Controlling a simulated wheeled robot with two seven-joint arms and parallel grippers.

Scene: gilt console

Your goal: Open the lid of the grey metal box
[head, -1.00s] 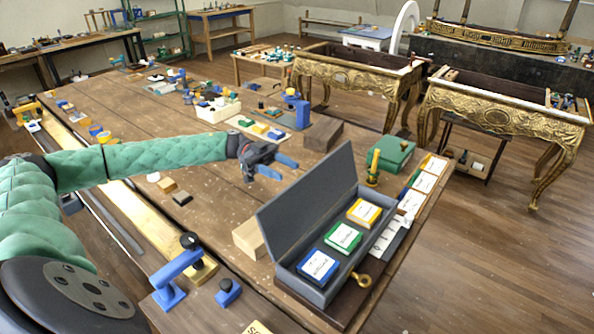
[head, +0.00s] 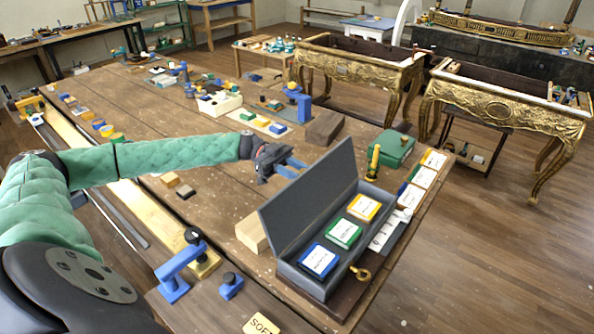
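The grey metal box (head: 290,275) stands on the right part of the wooden table. Its lid (head: 308,205) is up, tilted back to the left of the box. Inside lie a blue tin (head: 319,260), a green tin (head: 343,233) and a yellow tin (head: 364,208) with white labels. A brass piece (head: 361,273) shows at the box's front side. My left gripper (head: 294,169) is just behind the raised lid, its blue fingers apart and nothing between them. I cannot tell whether it touches the lid. My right gripper is out of view.
A wooden block (head: 252,233) stands left of the lid. A blue clamp-like tool (head: 178,270) is at the front. Labelled cards (head: 422,177) line the right edge.

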